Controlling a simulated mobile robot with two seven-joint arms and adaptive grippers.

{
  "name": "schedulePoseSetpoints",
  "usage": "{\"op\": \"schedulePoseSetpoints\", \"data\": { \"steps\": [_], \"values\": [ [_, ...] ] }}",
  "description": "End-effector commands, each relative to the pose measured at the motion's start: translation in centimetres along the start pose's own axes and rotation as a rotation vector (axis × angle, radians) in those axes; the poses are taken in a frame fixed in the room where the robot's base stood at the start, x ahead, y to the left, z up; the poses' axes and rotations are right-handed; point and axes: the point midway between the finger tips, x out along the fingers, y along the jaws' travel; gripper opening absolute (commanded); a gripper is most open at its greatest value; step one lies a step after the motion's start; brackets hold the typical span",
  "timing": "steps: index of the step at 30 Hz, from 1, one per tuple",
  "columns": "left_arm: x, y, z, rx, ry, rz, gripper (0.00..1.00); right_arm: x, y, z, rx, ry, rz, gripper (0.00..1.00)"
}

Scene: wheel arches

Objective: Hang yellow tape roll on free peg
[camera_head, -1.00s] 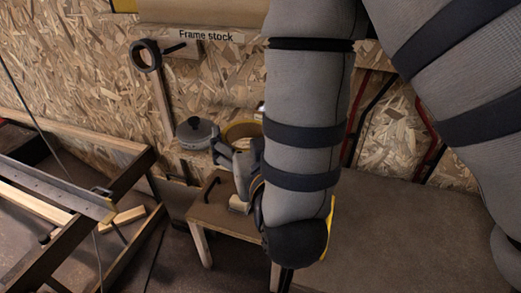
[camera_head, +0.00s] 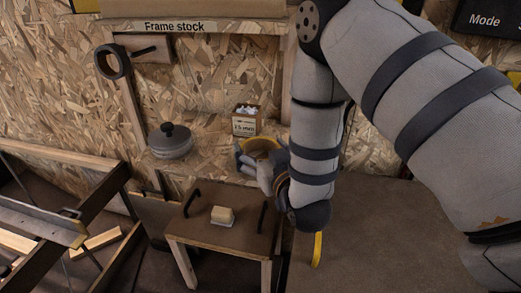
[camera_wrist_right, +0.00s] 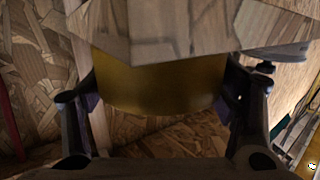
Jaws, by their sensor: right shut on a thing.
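The yellow tape roll (camera_head: 262,143) is on the shelf by the wall, partly hidden by my right gripper (camera_head: 256,165). In the right wrist view the roll (camera_wrist_right: 165,88) fills the space between the two fingers of my right gripper (camera_wrist_right: 165,100), which is shut on it. A dark peg (camera_head: 144,51) sticks out bare from a wooden board at the upper left. A dark ring-shaped roll (camera_head: 102,62) hangs just left of it. My left gripper is not in view.
A grey lidded pot (camera_head: 170,142) stands left of the roll and a small box marked 15 mm (camera_head: 245,124) stands behind it. A low wooden stool (camera_head: 195,228) with a pale block is in front. A "Frame stock" sign (camera_head: 174,27) is above the peg.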

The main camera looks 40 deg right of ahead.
Motion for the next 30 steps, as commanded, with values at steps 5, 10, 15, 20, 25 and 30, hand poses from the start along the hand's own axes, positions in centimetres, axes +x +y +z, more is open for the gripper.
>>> {"op": "schedulePoseSetpoints", "data": {
  "steps": [5, 10, 15, 20, 25, 30],
  "values": [
    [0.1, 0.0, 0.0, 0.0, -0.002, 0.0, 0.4, 0.0, 0.0, 0.3, 0.0, -0.001, 0.0, 0.49],
    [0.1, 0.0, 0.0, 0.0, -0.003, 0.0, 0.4, 0.1, 0.0, 0.4, 0.0, -0.001, 0.0, 0.99],
    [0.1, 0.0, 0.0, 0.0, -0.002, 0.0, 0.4, 0.0, 0.0, 0.4, 0.0, -0.001, 0.0, 0.99],
    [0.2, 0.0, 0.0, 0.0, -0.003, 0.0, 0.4, 0.0, 0.0, 0.4, 0.0, -0.001, 0.0, 0.99],
    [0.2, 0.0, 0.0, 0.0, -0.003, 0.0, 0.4, -1.0, -0.1, 0.3, 0.0, -0.005, 0.0, 0.99],
    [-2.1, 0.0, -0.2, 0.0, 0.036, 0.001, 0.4, -5.5, 0.5, 0.1, 0.001, -0.002, 0.0, 0.99]
  ]
}}
